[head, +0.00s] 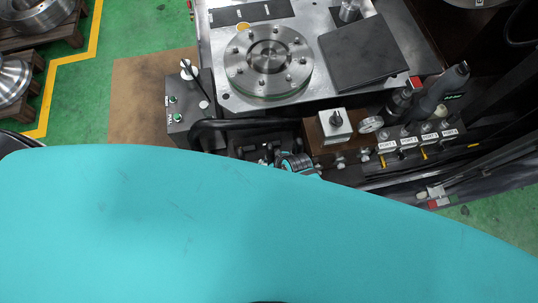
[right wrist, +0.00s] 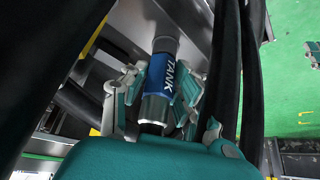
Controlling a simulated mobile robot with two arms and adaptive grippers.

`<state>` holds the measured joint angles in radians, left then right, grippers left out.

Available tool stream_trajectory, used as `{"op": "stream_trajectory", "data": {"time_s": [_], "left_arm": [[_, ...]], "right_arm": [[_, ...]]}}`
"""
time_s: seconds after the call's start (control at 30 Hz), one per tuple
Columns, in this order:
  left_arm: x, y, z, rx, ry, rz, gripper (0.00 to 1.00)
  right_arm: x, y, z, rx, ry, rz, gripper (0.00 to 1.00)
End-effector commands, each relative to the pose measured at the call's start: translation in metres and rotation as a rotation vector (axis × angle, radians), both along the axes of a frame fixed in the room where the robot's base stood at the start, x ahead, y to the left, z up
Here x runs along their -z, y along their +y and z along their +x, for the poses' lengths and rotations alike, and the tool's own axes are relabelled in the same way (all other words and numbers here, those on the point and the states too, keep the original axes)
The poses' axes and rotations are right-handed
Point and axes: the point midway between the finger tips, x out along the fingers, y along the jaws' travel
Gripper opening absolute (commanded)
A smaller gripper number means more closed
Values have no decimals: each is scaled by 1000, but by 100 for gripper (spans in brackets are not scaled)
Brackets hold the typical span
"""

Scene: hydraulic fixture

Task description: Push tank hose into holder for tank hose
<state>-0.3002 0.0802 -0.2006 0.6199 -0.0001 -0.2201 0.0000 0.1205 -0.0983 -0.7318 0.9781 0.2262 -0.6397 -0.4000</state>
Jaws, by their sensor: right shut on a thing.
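The tank hose's end (right wrist: 159,75) is in the right wrist view, with a blue sleeve lettered TANK, a dark tip and a bright metal collar. My right gripper (right wrist: 161,88) is shut on it, one jointed finger on each side. The tip points up the picture toward a grey metal surface; I cannot tell whether it touches. In the head view, a small teal and grey part, which looks like my right gripper (head: 297,163), shows below the fixture's front edge. My large teal arm cover hides the area below it. I cannot make out the tank hose holder. My left gripper is out of view.
The metal fixture table (head: 215,62) carries a round flange (head: 268,60) and a dark plate (head: 365,53). A control box (head: 190,105) stands left. A valve block with PORT labels (head: 420,138) and a hand tool (head: 440,90) are right. Black hoses (right wrist: 225,70) run close beside my right gripper.

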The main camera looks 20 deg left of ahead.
Motion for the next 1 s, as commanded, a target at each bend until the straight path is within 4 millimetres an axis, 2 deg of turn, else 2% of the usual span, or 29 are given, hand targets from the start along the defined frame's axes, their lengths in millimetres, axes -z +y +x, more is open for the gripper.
{"op": "stream_trajectory", "data": {"time_s": [0.37, 0.4, 0.6, 1.0], "left_arm": [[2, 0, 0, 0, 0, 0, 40], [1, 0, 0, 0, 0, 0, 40], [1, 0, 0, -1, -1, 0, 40], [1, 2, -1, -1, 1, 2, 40]], "right_arm": [[2, 0, 0, 0, -1, 1, 0], [2, 0, 0, 0, -1, 1, 30], [2, 0, 0, 0, -1, 1, 54], [-3, -3, -2, 0, -1, 1, 54]]}}
